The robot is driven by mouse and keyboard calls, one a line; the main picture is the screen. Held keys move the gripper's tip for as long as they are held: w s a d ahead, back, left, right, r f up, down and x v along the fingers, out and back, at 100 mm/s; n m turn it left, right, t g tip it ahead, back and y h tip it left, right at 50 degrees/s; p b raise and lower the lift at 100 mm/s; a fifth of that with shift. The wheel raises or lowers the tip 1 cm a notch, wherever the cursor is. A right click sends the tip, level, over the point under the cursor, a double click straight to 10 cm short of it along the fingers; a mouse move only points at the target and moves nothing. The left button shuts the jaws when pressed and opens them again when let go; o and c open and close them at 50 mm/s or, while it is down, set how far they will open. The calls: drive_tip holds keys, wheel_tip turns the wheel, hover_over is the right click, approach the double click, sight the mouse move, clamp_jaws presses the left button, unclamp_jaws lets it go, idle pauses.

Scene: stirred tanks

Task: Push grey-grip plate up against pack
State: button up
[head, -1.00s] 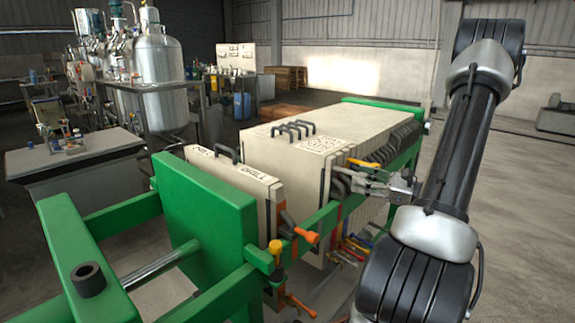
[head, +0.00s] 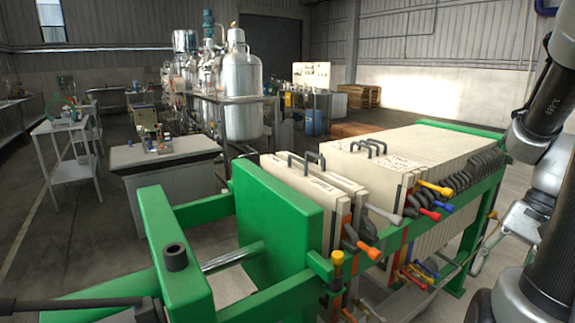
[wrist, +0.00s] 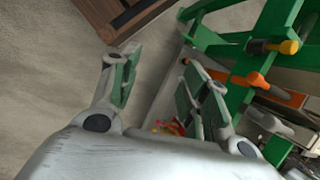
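The grey-grip plate (head: 342,182) is cream and stands upright in the green press, just behind the front plate with the orange grip. Its grey grip (head: 388,215) sticks out over the near rail. The pack (head: 425,150) of cream plates stands to its right, with a narrow gap seen between them. My gripper (wrist: 165,88) is open and empty in the wrist view, with its fingers apart over the floor beside the green frame. In the head view my arm is at the right edge, clear of the plates; the fingertips are hard to make out there.
The green end plate (head: 270,225) stands left of the loose plates. An orange grip (head: 362,247), yellow grip (head: 436,188) and red grip (head: 428,213) stick out along the near rail (head: 400,240). Tanks and benches stand at the back left. Floor is free at right.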

drive_tip(key=w+a+r+n+t+h, duration=0.1)
drive_tip(key=a+r+n+t+h, duration=0.1)
drive_tip(key=r+n, duration=0.3)
drive_tip(key=w+a+r+n+t+h, duration=0.1)
drive_tip(key=a+r+n+t+h, duration=0.1)
drive_tip(key=a+r+n, duration=0.3)
wheel_tip(320, 180, up, 2)
drive_tip(key=shift+w+a+r+t, duration=0.2)
drive_tip(key=shift+a+t, duration=0.05)
drive_tip(key=shift+t, duration=0.15)
